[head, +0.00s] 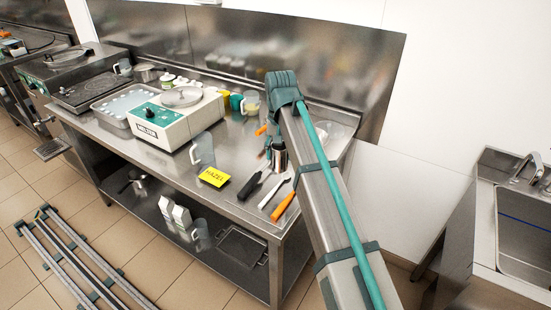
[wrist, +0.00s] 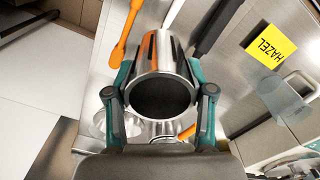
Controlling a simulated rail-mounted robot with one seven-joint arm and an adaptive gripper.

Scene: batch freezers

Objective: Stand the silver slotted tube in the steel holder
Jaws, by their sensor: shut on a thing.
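A shiny silver tube (wrist: 161,52) is between the two teal fingers of my gripper (wrist: 161,78). In the head view the tube (head: 279,157) is just left of my arm, above the right part of the steel bench. My gripper (head: 270,150) is shut on it and partly hidden by the arm. Below the tube in the wrist view, a metal rim (wrist: 163,128) shows partly; I cannot tell if it is the steel holder.
A black-handled tool (head: 250,185), a white spatula (head: 274,193) and an orange spatula (head: 284,206) lie on the bench front. A yellow HAZEL card (head: 214,177), a clear jug (head: 203,150) and a white machine (head: 175,120) stand left. A sink (head: 525,230) is far right.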

